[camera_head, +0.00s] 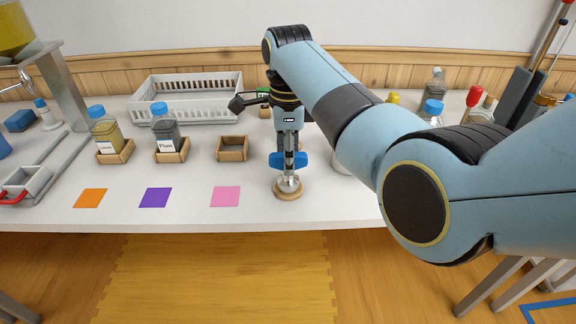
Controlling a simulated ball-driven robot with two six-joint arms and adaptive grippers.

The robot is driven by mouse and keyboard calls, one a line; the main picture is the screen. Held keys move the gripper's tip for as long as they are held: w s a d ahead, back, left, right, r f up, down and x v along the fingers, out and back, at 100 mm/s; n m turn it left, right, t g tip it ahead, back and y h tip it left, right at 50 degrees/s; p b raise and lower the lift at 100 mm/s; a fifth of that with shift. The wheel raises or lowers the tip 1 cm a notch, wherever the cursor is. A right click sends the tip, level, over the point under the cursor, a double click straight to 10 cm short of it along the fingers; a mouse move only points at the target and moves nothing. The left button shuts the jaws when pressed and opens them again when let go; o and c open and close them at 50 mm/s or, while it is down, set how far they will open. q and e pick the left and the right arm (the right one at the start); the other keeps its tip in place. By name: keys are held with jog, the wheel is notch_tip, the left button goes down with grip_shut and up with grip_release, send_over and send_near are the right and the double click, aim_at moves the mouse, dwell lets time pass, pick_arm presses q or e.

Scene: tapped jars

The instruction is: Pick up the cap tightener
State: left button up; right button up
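The cap tightener (287,184) stands upright on a small round wooden base (289,195) near the table's front edge. It has a blue crossbar handle (275,160) and a silver round foot. My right gripper (289,150) points straight down over it, with its narrow fingers at the handle's middle. The fingers overlap the handle, and I cannot tell whether they are closed on it. My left gripper is not in view.
A white basket (185,99) stands at the back. Blue-capped jars (105,132) (165,133) sit in wooden holders, left of an empty holder (233,149). Orange, purple and pink squares (225,196) lie along the front. My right arm hides part of the table's right side.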

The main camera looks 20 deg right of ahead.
notch_tip(320, 180, down, 2)
jog(key=shift+f, duration=0.15)
jog(key=shift+c, duration=2.4)
grip_shut()
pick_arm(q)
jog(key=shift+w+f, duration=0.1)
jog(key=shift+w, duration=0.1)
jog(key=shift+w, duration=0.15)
